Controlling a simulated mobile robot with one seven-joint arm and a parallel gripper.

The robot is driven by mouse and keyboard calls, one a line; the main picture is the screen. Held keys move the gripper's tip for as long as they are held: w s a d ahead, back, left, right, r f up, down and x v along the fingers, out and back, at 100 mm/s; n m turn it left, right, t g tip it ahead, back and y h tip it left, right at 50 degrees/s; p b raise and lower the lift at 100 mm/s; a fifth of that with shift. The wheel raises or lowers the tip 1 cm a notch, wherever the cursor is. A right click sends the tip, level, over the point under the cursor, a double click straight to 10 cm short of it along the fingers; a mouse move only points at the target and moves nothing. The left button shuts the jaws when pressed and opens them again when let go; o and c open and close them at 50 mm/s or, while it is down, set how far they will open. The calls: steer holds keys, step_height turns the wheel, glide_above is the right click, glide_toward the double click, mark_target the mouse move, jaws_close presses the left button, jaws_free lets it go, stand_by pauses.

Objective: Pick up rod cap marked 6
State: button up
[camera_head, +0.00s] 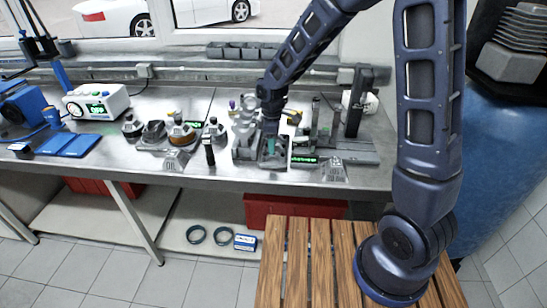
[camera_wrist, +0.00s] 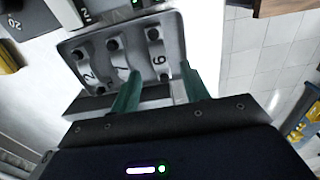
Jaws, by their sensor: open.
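The rod cap marked 6 (camera_wrist: 156,50) is a grey metal arch in the wrist view, lying in a grey tray (camera_wrist: 178,30). Beside it in the tray are a middle cap (camera_wrist: 117,55), whose number I cannot read surely, and a cap marked 2 (camera_wrist: 86,65). My gripper (camera_wrist: 160,72) has green fingers, open and apart. The fingertips point at the tray, one on each side of the cap marked 6; I cannot tell whether they touch it. In the head view my gripper (camera_head: 270,138) points down over the tray (camera_head: 272,165), and the caps are too small to tell.
The steel workbench (camera_head: 225,178) holds several engine parts left of the tray and a grey fixture (camera_head: 345,150) to its right. A slatted wooden table (camera_head: 320,260) stands in front.

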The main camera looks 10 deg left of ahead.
mark_target(273, 157)
steer(key=shift+a+f, duration=0.2)
steer(key=shift+f, duration=2.45)
jaws_close()
